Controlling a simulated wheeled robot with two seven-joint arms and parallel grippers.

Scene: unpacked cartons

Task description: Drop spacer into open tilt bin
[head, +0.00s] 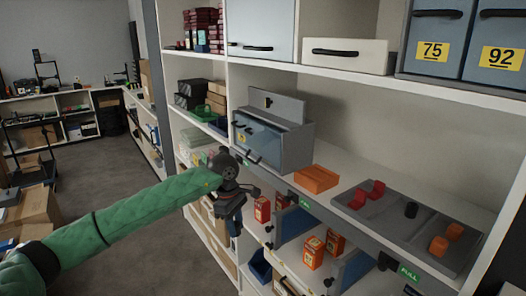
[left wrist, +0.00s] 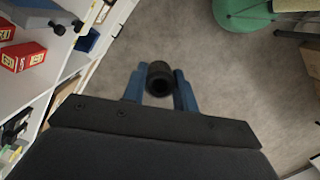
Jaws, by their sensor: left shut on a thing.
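My left gripper (head: 232,220) hangs in front of the shelf's edge, at the end of my green arm. In the left wrist view its blue fingers (left wrist: 160,92) are shut on a black, hollow, round spacer (left wrist: 160,77), with its open end facing the camera. The spacer cannot be made out clearly in the head view. The grey-blue tilt bin unit (head: 297,146) stands on the middle shelf, beyond and right of the gripper. Its bluish front with black handles appears to lean outward; the inside is hard to see. The gripper is apart from it and lower. My right gripper is not in view.
An orange bin (head: 316,179) lies between tray and unit. Red boxes (head: 313,252) and blue panels stand on the shelf below. Open floor lies left.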

